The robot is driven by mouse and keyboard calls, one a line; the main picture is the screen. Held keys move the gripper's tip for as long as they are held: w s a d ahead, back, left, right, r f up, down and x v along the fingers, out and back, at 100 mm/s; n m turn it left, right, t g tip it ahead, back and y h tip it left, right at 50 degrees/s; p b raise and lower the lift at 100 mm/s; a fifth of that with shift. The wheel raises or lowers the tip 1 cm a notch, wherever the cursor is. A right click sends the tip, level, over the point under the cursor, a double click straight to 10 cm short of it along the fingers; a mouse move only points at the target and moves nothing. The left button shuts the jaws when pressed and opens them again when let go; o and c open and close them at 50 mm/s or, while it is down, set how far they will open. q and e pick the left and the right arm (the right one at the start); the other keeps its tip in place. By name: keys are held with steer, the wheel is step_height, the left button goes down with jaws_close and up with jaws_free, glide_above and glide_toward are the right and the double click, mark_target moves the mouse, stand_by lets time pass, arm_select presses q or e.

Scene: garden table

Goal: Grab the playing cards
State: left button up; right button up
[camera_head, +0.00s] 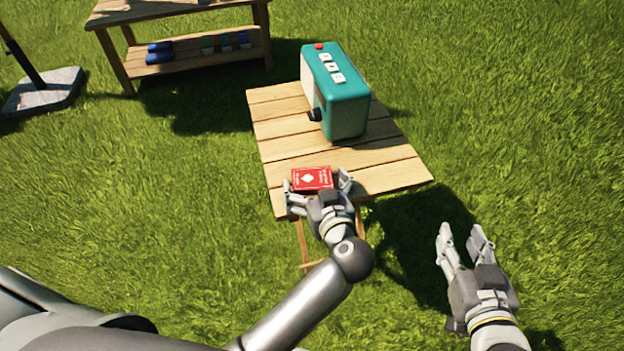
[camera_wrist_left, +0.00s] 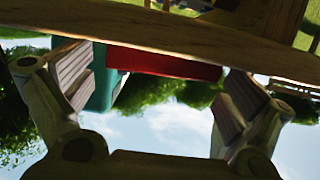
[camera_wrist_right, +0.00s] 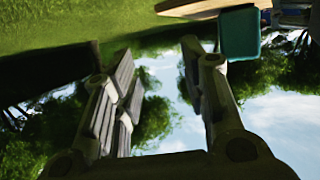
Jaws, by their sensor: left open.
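The playing cards (camera_head: 312,178) are a red box with a white diamond, lying on the near edge of a small wooden table (camera_head: 395,177). The red box also shows in the left wrist view (camera_wrist_left: 165,63), beyond the table edge and between my fingers. My left gripper (camera_head: 317,183) is open at the near edge, with one finger on each side of the box; I cannot tell whether they touch it. My right gripper (camera_head: 464,236) is open and empty over the grass, to the right of the table. It also shows in the right wrist view (camera_wrist_right: 160,80).
A teal radio-like box (camera_head: 345,105) with white buttons and a red knob stands on the table behind the cards. A wooden shelf table (camera_head: 190,57) with small blue and green items stands at the back left. A grey base with a pole (camera_head: 42,90) is at far left. Open grass lies around.

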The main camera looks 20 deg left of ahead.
arm_select(q)
steer(key=shift+w+a+f, duration=0.15)
steer(key=shift+w, duration=0.05)
arm_select(e)
steer(key=shift+w+a+r+t+y, duration=0.2)
steer(key=shift+w+r+t, duration=0.15)
steer(key=shift+r, duration=0.3)
steer(key=shift+w+a+r+t+y, duration=0.1)
steer(key=shift+w+a+r+t, duration=0.15)
steer(key=shift+r+t, duration=0.3)
steer(key=shift+r, duration=0.1)
arm_select(q)
steer(key=c, duration=0.9)
arm_select(e)
steer(key=shift+d, duration=0.1)
